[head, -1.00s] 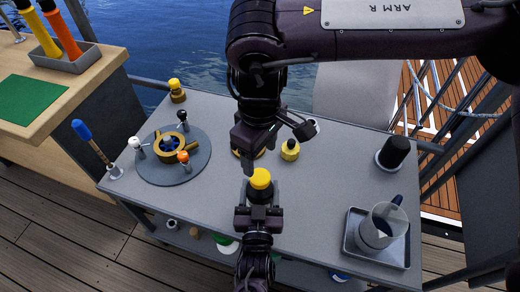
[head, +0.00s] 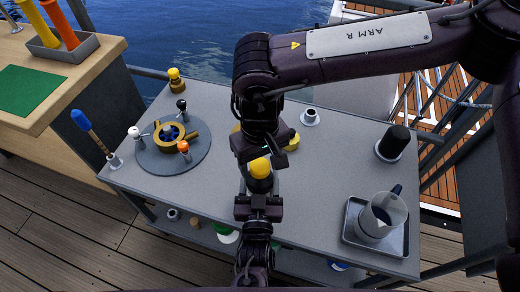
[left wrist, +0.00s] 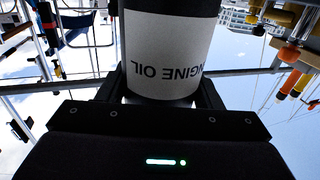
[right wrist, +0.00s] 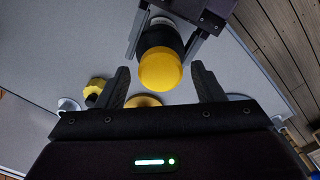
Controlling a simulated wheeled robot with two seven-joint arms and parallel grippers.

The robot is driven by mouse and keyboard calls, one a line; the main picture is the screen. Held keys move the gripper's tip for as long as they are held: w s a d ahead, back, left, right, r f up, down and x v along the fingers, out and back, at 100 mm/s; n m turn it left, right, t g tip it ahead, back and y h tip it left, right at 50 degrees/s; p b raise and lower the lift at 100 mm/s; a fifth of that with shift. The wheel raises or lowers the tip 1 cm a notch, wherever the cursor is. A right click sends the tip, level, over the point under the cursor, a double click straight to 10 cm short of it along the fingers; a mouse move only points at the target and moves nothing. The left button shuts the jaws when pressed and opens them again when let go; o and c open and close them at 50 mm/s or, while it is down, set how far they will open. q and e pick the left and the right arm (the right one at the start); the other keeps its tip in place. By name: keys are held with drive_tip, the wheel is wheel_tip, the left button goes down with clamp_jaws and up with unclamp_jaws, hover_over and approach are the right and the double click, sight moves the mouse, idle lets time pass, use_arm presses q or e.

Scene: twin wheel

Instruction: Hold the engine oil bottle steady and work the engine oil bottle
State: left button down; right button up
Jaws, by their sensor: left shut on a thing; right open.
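My left gripper (head: 259,196) is shut on the bottle's body from the front. My right gripper (right wrist: 161,88) is open, and in the right wrist view the yellow cap (right wrist: 160,69) lies just beyond and between its fingertips, with a gap. In the head view my right gripper (head: 266,150) hangs just behind and above the cap, its fingers partly hidden.
A round grey plate (head: 190,165) with a brass ring fitting and small knobs is at left. A tray (head: 362,243) with a clear jug (head: 380,216) is at front right, a black cylinder (head: 393,143) behind it. A yellow-topped piece (head: 176,80) stands at the back left corner.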

drive_tip(key=shift+f, duration=0.35)
